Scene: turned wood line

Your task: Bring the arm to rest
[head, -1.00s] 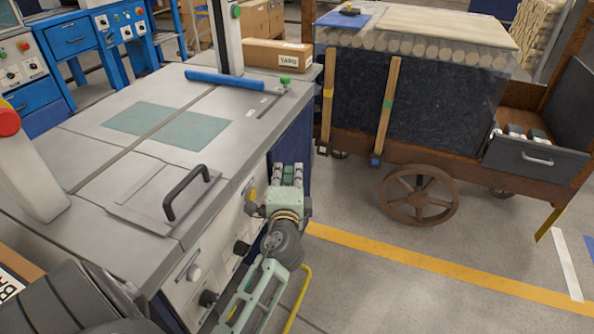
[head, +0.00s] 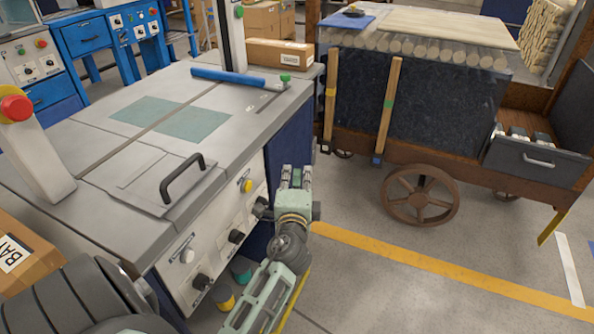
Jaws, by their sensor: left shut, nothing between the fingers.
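My left gripper (head: 293,178) is in the head view, in front of the grey machine's right front corner. Its fingers point away from me, are close together and hold nothing. It is apart from the machine's front panel (head: 215,245) as far as this view shows. My left arm comes up to it from the bottom of the picture. My right gripper is not in view.
The grey machine (head: 95,145) has a black handle (head: 181,178) on top and knobs on its front. A wooden cart (head: 420,115) with wheels stands at the right. Open floor (head: 400,285) with a yellow line lies right of my arm. A cardboard box (head: 22,250) is at the left.

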